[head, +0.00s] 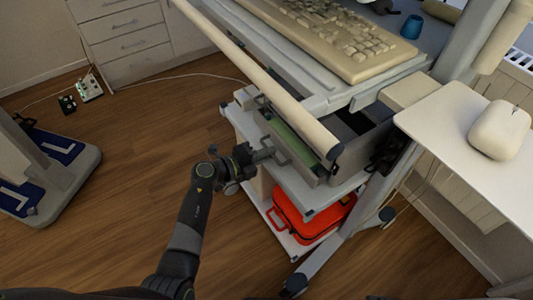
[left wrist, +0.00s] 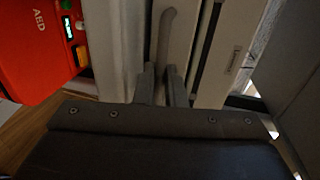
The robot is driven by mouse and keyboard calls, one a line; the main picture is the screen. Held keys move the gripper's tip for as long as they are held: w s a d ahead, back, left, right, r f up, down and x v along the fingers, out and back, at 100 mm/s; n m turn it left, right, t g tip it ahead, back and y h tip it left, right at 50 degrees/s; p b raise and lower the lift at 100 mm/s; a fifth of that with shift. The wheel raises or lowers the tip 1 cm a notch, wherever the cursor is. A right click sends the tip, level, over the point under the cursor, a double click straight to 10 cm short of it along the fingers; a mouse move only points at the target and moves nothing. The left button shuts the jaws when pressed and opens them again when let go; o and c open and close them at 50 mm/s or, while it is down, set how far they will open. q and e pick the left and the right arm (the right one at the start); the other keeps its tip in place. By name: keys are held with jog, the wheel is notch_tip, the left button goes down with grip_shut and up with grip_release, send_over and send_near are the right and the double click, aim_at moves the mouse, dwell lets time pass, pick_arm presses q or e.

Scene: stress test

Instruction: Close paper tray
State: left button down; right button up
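The paper tray (head: 334,174) is a grey drawer under the keyboard shelf of a cart, standing pulled out, with a green strip inside its front. Its front carries a curved grey handle (head: 279,149), which also shows upright in the left wrist view (left wrist: 166,32). My left gripper (head: 266,154) is at this handle. In the left wrist view its two fingers (left wrist: 162,82) are close together, one on each side of the handle's lower part, and look shut on it. The tray's inside is partly hidden by the pale rail above. My right gripper is not in view.
A beige keyboard (head: 335,32) lies on the shelf above the tray. A red AED case (head: 310,212) sits on the cart's lower shelf, also in the left wrist view (left wrist: 38,42). A white mouse (head: 499,130) rests on the right side board.

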aim_at(281, 147)
pick_arm(q)
jog(key=shift+d, duration=0.1)
jog(key=x, duration=0.4)
jog(key=shift+w+d+r, duration=0.15)
jog(key=shift+r, duration=0.35)
jog(key=c, duration=2)
grip_release()
jog(key=shift+o, duration=1)
jog(key=shift+d, duration=0.15)
